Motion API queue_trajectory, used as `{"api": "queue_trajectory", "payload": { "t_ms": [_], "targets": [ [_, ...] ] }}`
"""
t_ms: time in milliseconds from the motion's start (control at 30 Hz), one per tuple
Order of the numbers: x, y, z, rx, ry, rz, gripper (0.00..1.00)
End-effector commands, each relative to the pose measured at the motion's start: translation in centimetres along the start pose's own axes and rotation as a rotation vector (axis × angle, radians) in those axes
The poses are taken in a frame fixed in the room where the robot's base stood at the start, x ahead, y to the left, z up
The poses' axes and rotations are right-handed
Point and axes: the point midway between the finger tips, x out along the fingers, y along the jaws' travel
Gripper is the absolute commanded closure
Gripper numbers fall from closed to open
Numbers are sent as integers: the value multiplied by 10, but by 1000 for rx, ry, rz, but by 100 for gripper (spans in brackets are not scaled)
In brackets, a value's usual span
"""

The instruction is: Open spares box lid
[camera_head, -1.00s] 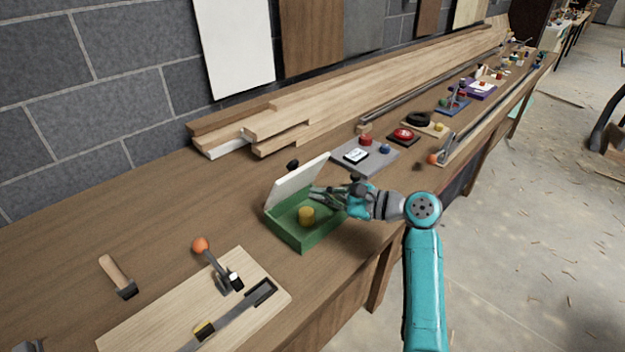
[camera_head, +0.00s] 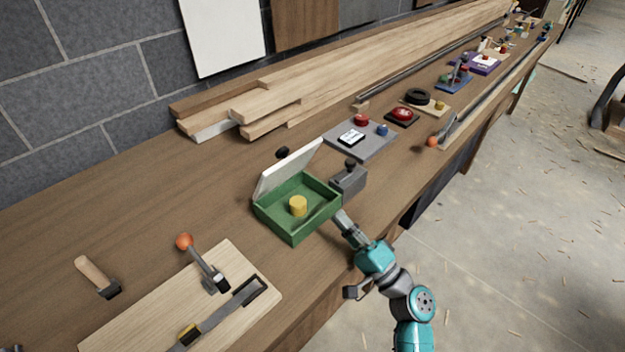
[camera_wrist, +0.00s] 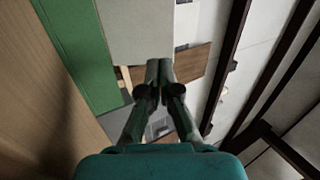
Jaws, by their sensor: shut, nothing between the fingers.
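The green spares box (camera_head: 297,234) stands on the workbench in the head view. Its white lid (camera_head: 289,171) is tilted up and back, leaning open at the rear left edge, with a dark knob (camera_head: 282,152) behind it. A yellow cylinder (camera_head: 298,206) stands inside the box. My gripper (camera_head: 341,216) is shut and empty at the box's front right side; I cannot tell whether it touches the wall. In the wrist view my shut fingers (camera_wrist: 160,70) point up, with the green box wall (camera_wrist: 80,50) to the left and the pale lid (camera_wrist: 135,28) beyond.
A grey block with a dark knob (camera_head: 349,178) stands right of the box. A grey panel (camera_head: 360,139) lies behind. Bench is bare left of the box.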

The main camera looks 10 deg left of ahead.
Motion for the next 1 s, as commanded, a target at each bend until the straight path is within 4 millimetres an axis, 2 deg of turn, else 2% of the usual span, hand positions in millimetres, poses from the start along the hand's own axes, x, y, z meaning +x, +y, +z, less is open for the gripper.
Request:
{"api": "queue_trajectory", "payload": {
  "t_ms": [167,700,800,1000],
  "targets": [
    [19,0,1,-3,-3,-1,100],
    [115,0,1,-1,-4,-1,100],
    [127,0,1,-1,-3,0,100],
    [138,0,1,-2,-3,1,100]
  ]
}}
